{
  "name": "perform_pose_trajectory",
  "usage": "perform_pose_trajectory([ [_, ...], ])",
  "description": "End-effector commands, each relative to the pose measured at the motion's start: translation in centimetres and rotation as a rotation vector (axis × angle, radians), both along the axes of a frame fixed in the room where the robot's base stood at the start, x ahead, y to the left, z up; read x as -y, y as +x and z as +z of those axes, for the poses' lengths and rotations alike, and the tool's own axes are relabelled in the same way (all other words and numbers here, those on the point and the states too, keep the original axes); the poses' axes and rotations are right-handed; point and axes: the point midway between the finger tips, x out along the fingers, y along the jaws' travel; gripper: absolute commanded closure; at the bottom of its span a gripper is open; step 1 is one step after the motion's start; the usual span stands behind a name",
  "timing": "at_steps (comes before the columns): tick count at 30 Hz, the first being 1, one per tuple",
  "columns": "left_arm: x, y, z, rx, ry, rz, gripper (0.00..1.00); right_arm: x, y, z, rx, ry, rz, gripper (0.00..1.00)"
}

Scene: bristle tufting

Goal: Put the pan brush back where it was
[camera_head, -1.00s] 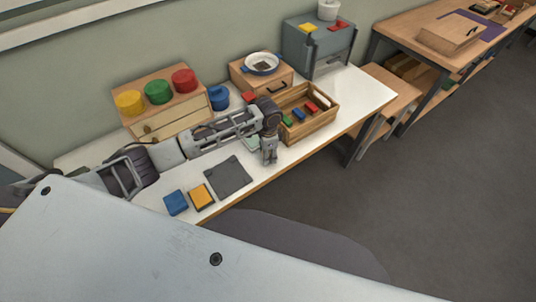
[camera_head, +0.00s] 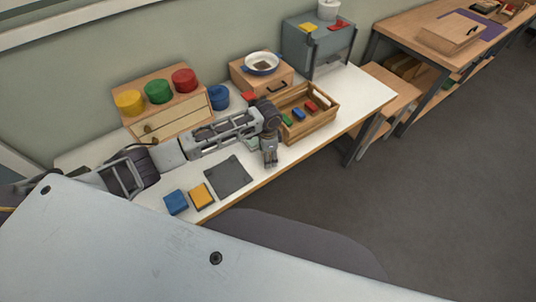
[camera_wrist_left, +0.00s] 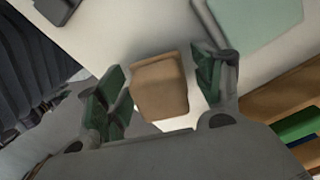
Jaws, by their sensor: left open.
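My left gripper (camera_head: 270,162) points down over the white table near its front edge, between the dark grey plate and the wooden crate. In the left wrist view my left gripper (camera_wrist_left: 158,92) is open, with its green-padded fingers apart. A tan, rounded block (camera_wrist_left: 160,84) shows between the fingers, with gaps on both sides. It may be the pan brush; its underside and any bristles are hidden. In the head view the gripper hides this block. My right gripper is not in view.
A wooden crate (camera_head: 327,121) with small coloured blocks stands right of the gripper. A dark grey plate (camera_head: 228,176), a yellow block (camera_head: 201,195) and a blue block (camera_head: 175,202) lie to the left. A pale green pad (camera_wrist_left: 262,18) lies close by. Drawer boxes stand behind.

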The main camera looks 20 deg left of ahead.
Motion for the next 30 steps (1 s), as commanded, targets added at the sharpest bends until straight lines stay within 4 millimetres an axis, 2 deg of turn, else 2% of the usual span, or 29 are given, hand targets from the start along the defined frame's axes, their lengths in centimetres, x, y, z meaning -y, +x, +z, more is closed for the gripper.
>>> perform_pose_trajectory([
  [6,0.0,0.0,0.3,0.001,0.000,0.000,0.33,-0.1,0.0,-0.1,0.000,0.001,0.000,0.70],
  [11,0.0,0.1,1.3,0.001,0.000,0.000,0.33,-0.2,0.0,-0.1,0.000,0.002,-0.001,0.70],
  [30,0.0,0.1,10.1,0.003,-0.001,0.000,0.33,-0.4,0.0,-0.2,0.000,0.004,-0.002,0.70],
])
